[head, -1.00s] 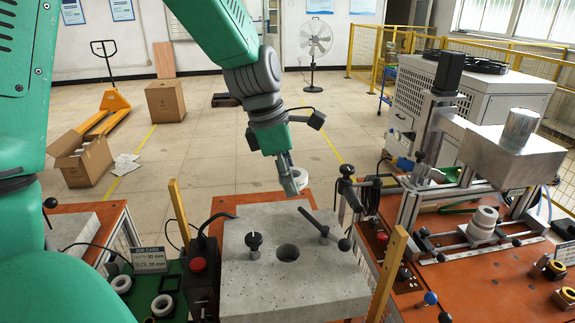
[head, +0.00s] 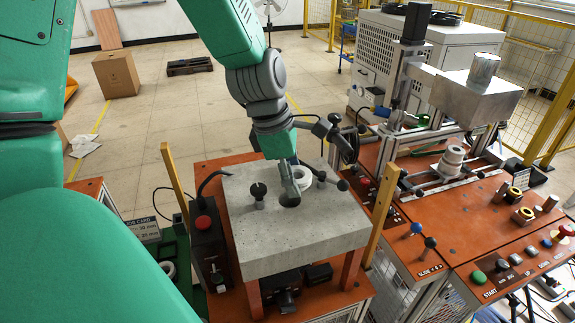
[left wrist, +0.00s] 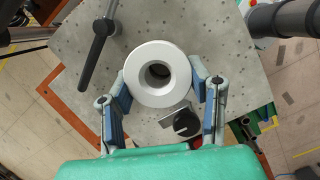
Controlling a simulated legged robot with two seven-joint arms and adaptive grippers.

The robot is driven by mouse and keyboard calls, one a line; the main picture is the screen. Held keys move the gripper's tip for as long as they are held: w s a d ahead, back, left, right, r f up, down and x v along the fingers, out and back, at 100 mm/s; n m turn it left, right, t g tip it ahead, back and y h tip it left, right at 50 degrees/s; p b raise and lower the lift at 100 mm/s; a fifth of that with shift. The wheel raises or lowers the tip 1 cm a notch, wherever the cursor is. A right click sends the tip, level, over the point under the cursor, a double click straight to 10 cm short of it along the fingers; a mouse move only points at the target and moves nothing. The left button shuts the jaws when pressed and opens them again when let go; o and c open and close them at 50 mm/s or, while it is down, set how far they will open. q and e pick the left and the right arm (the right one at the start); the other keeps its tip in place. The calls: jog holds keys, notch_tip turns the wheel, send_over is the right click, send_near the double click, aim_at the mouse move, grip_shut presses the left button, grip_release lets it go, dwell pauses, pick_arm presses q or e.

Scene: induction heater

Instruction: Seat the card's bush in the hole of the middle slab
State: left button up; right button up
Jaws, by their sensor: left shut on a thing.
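The middle slab (head: 310,240) is a grey block on orange legs. My left gripper (head: 293,184) points down over it, shut on a white ring-shaped bush (head: 306,183). In the left wrist view, the bush (left wrist: 180,72) sits between the two fingertips (left wrist: 160,84), its bore facing the camera. The dark hole (head: 290,201) in the slab shows just below the fingertips, partly covered by them. In the wrist view the bush hides most of the hole, so alignment and height are hard to tell. My right gripper is out of view.
A black knob (head: 259,194) and a lever clamp (head: 328,179) stand on the slab, either side of the hole. Wooden posts (head: 384,215) flank it. A red-buttoned box (head: 206,238) is at left. The heater bench (head: 455,225) fills the right.

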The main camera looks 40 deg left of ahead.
aim_at(281, 190)
pick_arm(q)
jog(key=f+b, duration=0.2)
jog(key=shift+s+a+f+b, duration=0.2)
jog(key=shift+f+b, duration=0.1)
jog(key=shift+f, duration=0.05)
jog(key=a+f, duration=0.1)
jog(key=a, duration=0.1)
jog(key=shift+w+a+f+b, duration=0.1)
jog(key=shift+a+f+b, duration=0.2)
jog(key=shift+a+f, duration=0.2)
jog(key=shift+f, duration=0.05)
jog(key=shift+d, duration=1.1)
jog(key=shift+d+r, duration=0.25)
jog(key=shift+d, duration=0.15)
jog(key=shift+a+f, duration=0.1)
jog(key=shift+a, duration=0.85)
jog(key=shift+a+p, duration=0.35)
jog(key=shift+a, duration=0.05)
jog(key=shift+d, duration=0.3)
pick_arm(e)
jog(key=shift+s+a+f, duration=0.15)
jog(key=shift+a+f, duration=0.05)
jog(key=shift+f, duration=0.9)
pick_arm(q)
jog(key=shift+a, duration=0.15)
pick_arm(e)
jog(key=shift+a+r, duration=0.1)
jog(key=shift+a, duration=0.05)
